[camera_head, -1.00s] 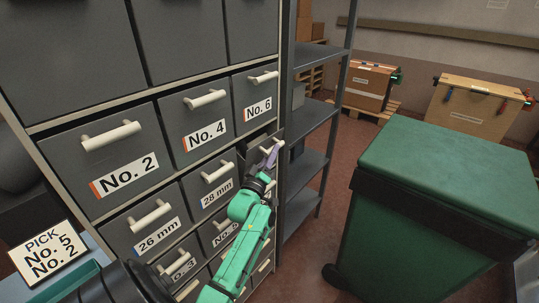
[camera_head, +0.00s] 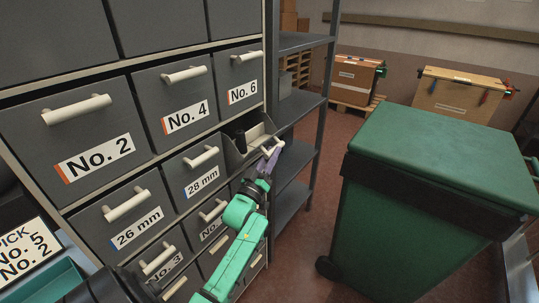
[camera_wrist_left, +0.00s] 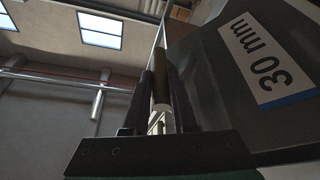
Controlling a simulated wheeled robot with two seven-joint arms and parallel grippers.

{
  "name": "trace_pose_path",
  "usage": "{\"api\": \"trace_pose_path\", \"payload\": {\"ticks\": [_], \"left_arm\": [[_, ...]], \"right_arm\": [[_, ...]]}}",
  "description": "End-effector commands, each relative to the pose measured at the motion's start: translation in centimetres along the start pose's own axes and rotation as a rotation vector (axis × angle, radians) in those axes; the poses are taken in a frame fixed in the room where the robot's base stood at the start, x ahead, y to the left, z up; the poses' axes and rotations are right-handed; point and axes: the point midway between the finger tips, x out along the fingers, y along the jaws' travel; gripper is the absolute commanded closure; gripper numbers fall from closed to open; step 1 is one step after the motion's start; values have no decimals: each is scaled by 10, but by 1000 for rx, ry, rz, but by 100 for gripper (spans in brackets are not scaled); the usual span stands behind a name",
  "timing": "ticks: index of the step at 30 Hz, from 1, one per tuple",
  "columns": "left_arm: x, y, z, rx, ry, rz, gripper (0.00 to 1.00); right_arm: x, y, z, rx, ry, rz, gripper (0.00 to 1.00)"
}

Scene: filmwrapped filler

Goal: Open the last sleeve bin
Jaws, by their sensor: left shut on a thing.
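The 30 mm sleeve bin (camera_head: 235,157) is at the right end of the row with the 26 mm bin (camera_head: 126,218) and the 28 mm bin (camera_head: 194,180). It is pulled part way out, and a dark upright piece shows inside. My left gripper (camera_head: 268,162) is shut on its pale bar handle (camera_head: 275,147). In the left wrist view the fingers (camera_wrist_left: 160,100) close around the handle, beside the bin's front with its "30 mm" label (camera_wrist_left: 264,60). In the head view the gripper hides most of that front. My right gripper is out of view.
The 26 mm and 28 mm bins look shut. Bins No. 2 (camera_head: 80,135), No. 4 and No. 6 above also look shut. A grey shelf rack (camera_head: 303,110) stands right of the cabinet. A large green wheeled bin (camera_head: 425,200) stands further right, with open floor between.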

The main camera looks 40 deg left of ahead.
Motion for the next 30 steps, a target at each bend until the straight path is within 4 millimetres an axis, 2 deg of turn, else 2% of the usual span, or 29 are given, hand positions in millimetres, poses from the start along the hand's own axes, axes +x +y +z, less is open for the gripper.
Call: {"api": "trace_pose_path", "payload": {"ticks": [16, 17, 18, 19, 30], "left_arm": [[-1, 1, 2, 16, -1, 6, 100], [-1, 1, 2, 16, -1, 6, 72], [-1, 1, 2, 16, -1, 6, 56], [-1, 1, 2, 16, -1, 6, 45], [-5, 0, 3, 16, 0, 5, 45]], "right_arm": [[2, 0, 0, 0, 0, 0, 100], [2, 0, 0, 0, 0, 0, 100], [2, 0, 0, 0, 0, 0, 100], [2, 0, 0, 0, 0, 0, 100], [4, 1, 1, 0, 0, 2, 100]]}}
